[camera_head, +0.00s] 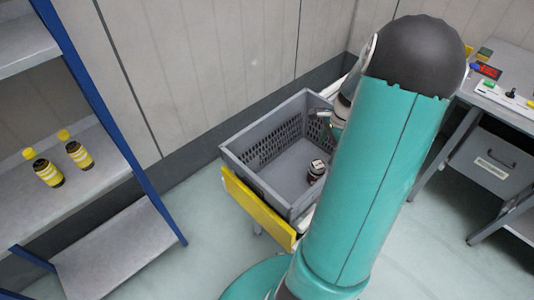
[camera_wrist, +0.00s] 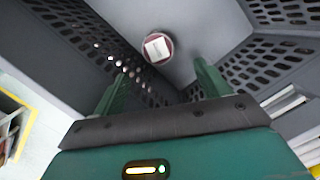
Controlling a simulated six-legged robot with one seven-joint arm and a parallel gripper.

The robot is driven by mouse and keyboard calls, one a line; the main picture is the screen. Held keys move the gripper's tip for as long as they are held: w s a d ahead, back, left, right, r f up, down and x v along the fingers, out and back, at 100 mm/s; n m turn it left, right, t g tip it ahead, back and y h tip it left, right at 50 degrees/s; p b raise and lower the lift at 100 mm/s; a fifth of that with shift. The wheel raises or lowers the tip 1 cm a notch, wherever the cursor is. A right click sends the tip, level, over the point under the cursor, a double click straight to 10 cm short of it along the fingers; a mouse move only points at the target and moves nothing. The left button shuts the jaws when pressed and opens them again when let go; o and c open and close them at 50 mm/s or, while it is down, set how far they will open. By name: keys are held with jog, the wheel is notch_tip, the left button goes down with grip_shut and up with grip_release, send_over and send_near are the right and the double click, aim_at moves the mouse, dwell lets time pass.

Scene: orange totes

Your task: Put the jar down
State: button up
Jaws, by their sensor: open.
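The jar (camera_head: 316,171) is small and dark with a light patch on its lid, and it stands on the floor of a grey crate with perforated walls (camera_head: 254,177). In the wrist view I look down on the jar's lid (camera_wrist: 158,47), red-rimmed with a white label. My gripper (camera_wrist: 158,85) is open, its two green fingers apart and empty, with the jar beyond the fingertips and not touching them. In the head view my arm hides most of the gripper and the right part of the crate.
The crate sits on a stand with a yellow front panel (camera_head: 256,208). At left, a blue-framed shelf (camera_head: 95,190) holds two dark bottles with yellow caps (camera_head: 48,172). At right, a grey desk (camera_head: 500,108) carries small items. The crate floor around the jar looks clear.

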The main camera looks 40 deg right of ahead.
jog(key=w+a+r+n+t+h, duration=0.1)
jog(key=w+a+r+n, duration=0.2)
jog(key=a+r+n, duration=0.35)
jog(key=w+a+r+n+h, duration=0.1)
jog(key=w+a+r+n, duration=0.25)
jog(key=a+r, duration=0.65)
jog(key=s+a+r+n+t, duration=0.1)
jog(key=s+a+r+n, duration=0.1)
jog(key=a+n, duration=0.2)
jog(key=s+a+r+n+t, duration=0.1)
jog(key=s+a+n, duration=0.2)
jog(key=a, duration=0.7)
jog(key=s+a+r+n+t, duration=0.1)
jog(key=s+a+r+n, duration=0.1)
jog(key=a+n, duration=0.4)
jog(key=shift+s+a+r+t, duration=0.4)
jog(key=shift+s+a, duration=0.15)
jog(key=shift+s, duration=0.2)
